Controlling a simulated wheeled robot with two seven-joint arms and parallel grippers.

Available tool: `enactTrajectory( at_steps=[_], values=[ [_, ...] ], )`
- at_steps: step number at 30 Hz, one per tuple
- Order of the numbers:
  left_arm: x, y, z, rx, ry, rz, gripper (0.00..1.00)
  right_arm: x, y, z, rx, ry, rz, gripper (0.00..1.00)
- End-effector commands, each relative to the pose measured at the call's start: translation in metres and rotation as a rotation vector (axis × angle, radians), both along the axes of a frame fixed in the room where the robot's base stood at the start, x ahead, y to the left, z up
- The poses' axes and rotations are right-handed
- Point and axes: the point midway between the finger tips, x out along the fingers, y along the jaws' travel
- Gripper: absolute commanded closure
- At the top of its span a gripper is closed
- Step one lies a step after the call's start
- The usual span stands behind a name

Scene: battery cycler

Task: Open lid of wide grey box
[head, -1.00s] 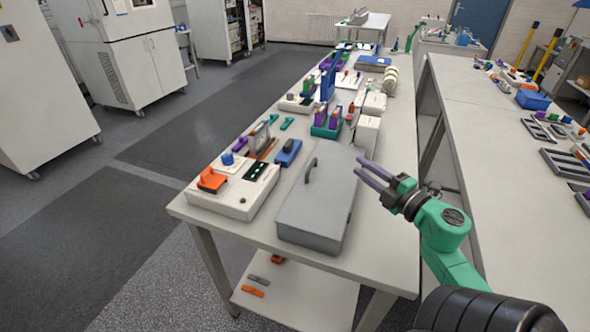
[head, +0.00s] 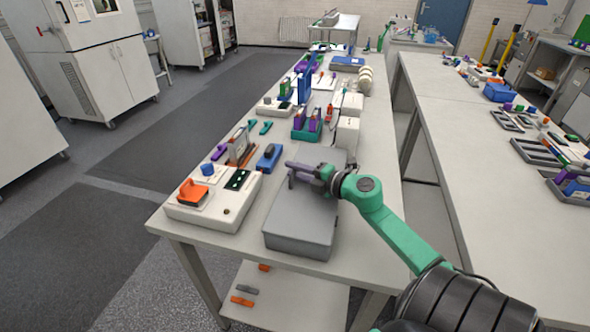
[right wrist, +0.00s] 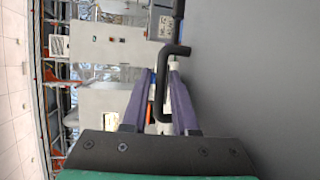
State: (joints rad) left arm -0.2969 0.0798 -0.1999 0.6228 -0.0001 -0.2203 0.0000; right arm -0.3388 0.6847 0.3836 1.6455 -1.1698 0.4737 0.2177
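The wide grey box (head: 300,228) stands on the near end of the white table, its flat lid closed. Its dark bent handle (right wrist: 161,85) shows in the right wrist view between the two purple fingers of my right gripper (right wrist: 162,75). In the head view the right gripper (head: 290,170) is over the lid and mostly hides the handle. The fingers are apart, one on each side of the handle, with a narrow gap still visible. The box's grey surface fills the right of the wrist view. My left gripper is out of view.
A white device with an orange part (head: 215,200) stands close left of the box. A blue device (head: 268,158) and a teal rack (head: 307,125) lie behind. A second table (head: 480,170) runs along the right, across a gap.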

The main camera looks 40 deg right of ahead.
Motion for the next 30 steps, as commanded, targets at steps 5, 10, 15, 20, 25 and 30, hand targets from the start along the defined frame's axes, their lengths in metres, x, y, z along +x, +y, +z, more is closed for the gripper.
enactTrajectory(
  at_steps=[5,10,15,20,25,30],
  values=[
    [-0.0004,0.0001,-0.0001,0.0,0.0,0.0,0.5,0.0005,0.0,-0.0005,0.0,0.0,0.0,0.73],
    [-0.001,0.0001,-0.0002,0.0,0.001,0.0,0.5,0.0003,0.0,-0.0005,0.001,0.0,0.0,1.0],
    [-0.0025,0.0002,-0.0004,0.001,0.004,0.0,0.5,0.0002,0.0001,-0.0005,0.001,0.0,0.0,1.0],
    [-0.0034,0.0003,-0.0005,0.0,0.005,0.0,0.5,0.0001,0.0002,-0.0005,0.001,0.0,0.0,1.0],
    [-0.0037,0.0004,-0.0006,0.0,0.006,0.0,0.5,0.0,0.0003,-0.0006,0.001,0.0,0.001,1.0],
    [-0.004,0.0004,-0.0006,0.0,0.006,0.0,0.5,0.0,0.0004,-0.0007,0.001,0.0,0.001,1.0]
  ],
)
